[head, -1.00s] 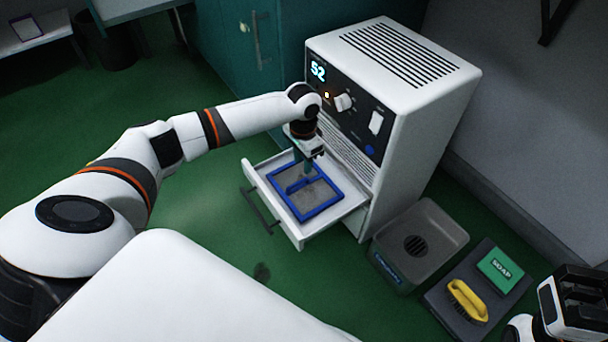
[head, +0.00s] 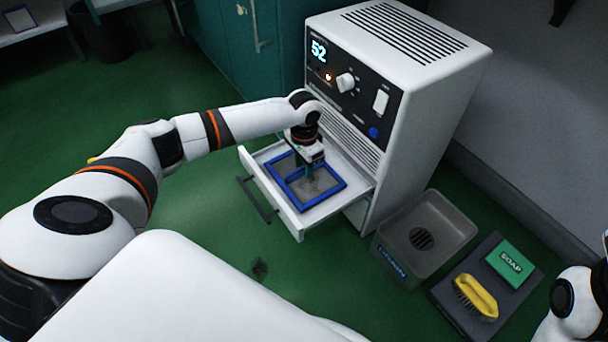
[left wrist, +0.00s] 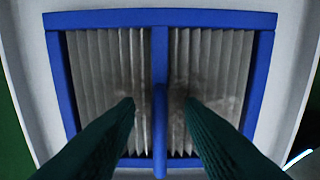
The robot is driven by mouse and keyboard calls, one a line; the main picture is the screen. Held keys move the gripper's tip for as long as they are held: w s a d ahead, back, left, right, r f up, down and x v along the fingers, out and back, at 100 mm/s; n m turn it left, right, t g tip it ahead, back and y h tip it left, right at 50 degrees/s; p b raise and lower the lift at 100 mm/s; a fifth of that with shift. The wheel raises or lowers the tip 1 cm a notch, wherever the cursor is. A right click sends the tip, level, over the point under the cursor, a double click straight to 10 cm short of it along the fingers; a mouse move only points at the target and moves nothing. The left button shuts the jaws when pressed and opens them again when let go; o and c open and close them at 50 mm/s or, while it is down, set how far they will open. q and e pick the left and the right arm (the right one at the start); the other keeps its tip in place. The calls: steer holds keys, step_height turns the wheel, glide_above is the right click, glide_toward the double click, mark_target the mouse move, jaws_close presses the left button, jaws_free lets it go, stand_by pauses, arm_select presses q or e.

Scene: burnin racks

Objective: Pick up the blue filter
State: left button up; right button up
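The blue filter (head: 337,189) has a blue square frame, a central bar with a raised grip and grey pleats. It lies in the pulled-out white drawer (head: 299,228) of the white cabinet. My left gripper (head: 304,176) points down over it. In the left wrist view, its two dark green fingers (left wrist: 160,105) are apart, one on each side of the filter's blue central grip (left wrist: 160,125). Gaps show between the fingers and the grip. The filter's near edge is partly hidden by the fingers. My right arm shows at the right edge; its fingers cannot be made out.
The white cabinet (head: 440,130) with a lit "52" display stands behind the drawer. To its right are a grey basin (head: 455,218), and a dark mat (head: 448,305) with a yellow brush (head: 476,297) and green soap box (head: 511,263). Green floor is clear in front of the drawer.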

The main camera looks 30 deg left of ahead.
arm_select(q)
steer(key=shift+c, duration=0.3)
jaws_close()
steer(key=shift+r, duration=0.2)
